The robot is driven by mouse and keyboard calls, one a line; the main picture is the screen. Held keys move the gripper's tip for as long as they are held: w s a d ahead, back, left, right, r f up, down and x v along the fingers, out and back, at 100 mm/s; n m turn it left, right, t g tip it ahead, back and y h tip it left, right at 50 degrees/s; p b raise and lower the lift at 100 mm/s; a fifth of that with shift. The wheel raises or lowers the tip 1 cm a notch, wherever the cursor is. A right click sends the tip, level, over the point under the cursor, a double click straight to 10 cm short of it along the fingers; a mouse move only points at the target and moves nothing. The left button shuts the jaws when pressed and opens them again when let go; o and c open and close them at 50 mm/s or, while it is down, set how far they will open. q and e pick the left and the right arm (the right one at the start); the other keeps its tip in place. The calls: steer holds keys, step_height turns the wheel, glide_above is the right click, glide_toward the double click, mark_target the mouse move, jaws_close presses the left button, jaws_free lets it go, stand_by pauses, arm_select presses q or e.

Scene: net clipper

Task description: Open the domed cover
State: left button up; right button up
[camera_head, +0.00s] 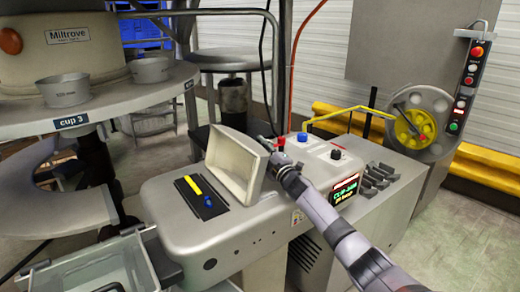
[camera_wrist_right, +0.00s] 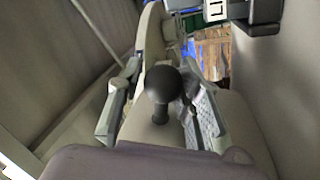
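The domed cover (camera_head: 236,165) is a beige, box-like shell on top of the grey machine. It stands tilted up, and its hollow inner side shows in the head view. My right arm reaches in from the lower right, and my right gripper (camera_head: 272,148) is close behind the cover's right edge, partly hidden by it. In the right wrist view, the fingers of my right gripper (camera_wrist_right: 163,108) are apart on either side of a round black knob (camera_wrist_right: 163,84). A gap shows between the left finger and the knob. My left gripper is not in view.
The machine top carries a black panel with a yellow strip (camera_head: 200,195), coloured knobs (camera_head: 303,137) and a lit display (camera_head: 345,188). A round table with cups (camera_head: 62,90) stands at left. A grey bin (camera_head: 95,265) is at lower left. A yellow-hubbed wheel (camera_head: 420,122) is at right.

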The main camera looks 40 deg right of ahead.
steer(key=o, duration=0.3)
steer(key=shift+o, duration=0.2)
steer(key=shift+f, duration=0.1)
steer(key=shift+s+f, duration=0.15)
steer(key=shift+s, duration=0.3)
steer(key=s, duration=0.3)
steer(key=s+f, duration=0.1)
steer(key=s, duration=0.7)
steer(key=shift+a+f, duration=0.35)
steer(key=shift+f, duration=0.05)
